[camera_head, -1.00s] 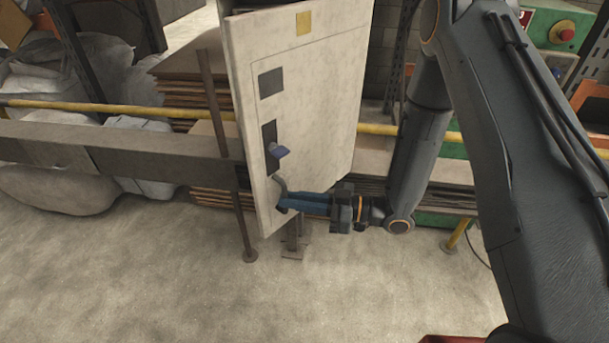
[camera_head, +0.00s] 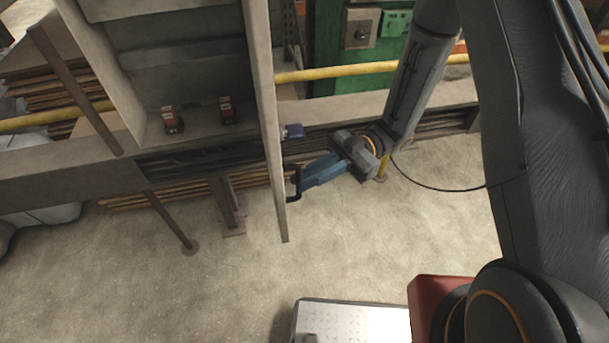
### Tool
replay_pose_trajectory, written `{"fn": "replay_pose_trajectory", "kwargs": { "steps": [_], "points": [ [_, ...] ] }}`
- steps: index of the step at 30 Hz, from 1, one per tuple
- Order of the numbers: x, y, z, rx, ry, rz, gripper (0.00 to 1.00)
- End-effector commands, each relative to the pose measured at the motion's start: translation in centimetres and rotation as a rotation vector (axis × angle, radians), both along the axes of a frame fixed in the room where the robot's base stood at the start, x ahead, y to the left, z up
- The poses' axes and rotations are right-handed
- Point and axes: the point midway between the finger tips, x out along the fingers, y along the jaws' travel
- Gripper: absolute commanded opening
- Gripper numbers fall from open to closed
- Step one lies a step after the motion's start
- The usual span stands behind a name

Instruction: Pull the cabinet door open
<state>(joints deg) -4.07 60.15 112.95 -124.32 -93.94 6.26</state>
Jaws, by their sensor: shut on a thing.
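The cabinet door (camera_head: 263,90) stands swung open and shows nearly edge-on as a tall pale panel. The cabinet (camera_head: 185,80) is grey, and its inside is in view to the left of the door, with small red-and-black parts on its floor. My gripper (camera_head: 300,182) is at the door's right-hand outer face, low down. Its blue fingers are shut on the dark door handle (camera_head: 291,172). The fingers hide part of the handle.
A yellow rail (camera_head: 340,71) runs behind the door. A rusty post (camera_head: 75,90) stands left of the cabinet. A red box (camera_head: 436,300) and a metal plate (camera_head: 352,322) are at the bottom near my arm. The floor (camera_head: 400,230) right of the door is clear.

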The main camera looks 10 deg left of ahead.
Motion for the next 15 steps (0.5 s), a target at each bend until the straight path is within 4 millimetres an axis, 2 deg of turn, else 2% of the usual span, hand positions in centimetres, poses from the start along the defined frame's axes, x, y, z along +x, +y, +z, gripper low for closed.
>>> {"fn": "replay_pose_trajectory", "kwargs": {
  "steps": [1, 13, 14, 15],
  "points": [
    [0.54, 0.11, 0.14, 0.004, -0.006, -0.008, 0.0],
    [0.79, 0.04, 0.21, 0.004, -0.01, -0.008, 0.0],
    [0.79, 0.04, 0.22, 0.004, -0.01, -0.009, 0.12],
    [0.79, 0.03, 0.21, 0.004, -0.01, -0.008, 0.19]
  ]
}}
